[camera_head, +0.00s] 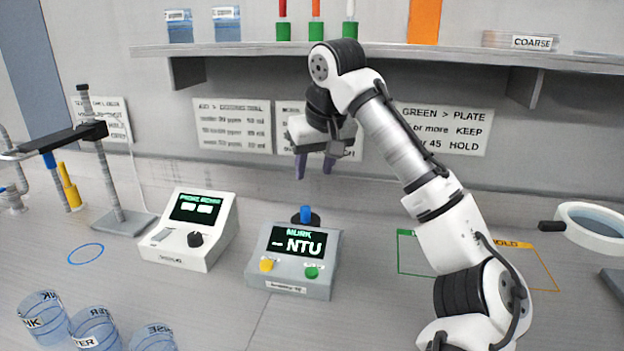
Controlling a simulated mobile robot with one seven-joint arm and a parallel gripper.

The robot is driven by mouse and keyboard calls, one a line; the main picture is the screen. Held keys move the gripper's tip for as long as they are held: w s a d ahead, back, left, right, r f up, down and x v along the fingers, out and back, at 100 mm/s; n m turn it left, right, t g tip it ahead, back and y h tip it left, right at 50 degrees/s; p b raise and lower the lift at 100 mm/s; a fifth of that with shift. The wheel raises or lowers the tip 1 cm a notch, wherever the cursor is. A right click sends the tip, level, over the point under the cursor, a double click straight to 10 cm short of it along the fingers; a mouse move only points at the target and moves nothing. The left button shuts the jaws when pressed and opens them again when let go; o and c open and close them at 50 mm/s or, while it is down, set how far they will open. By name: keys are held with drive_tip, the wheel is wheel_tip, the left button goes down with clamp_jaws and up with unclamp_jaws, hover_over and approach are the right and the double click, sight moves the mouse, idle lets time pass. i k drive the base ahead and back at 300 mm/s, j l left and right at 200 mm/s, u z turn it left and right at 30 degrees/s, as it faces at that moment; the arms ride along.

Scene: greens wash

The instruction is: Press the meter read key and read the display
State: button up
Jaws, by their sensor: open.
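The grey meter (291,266) stands on the bench in the middle of the head view. Its dark display (297,242) shows "MURK" above "-- NTU", with no number. A yellow key (267,265) is at the left of its front and a green key (312,272) at the right; their small labels are too small to read. A blue-capped piece (305,214) sits in a dark holder at the meter's back. My gripper (314,170) is open and empty, pointing down, well above and behind the meter, in front of the wall signs.
A white device (189,231) with a dark knob stands left of the meter. Several labelled beakers (95,328) are at the front left. A stand (104,170) is at the left. A magnifier (592,226) is at the right. A shelf (400,50) runs above.

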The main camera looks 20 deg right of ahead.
sight(310, 272)
drive_tip(key=k+j, duration=0.2)
drive_tip(key=k, duration=0.3)
drive_tip(key=k+j, duration=0.25)
drive_tip(key=k, duration=0.2)
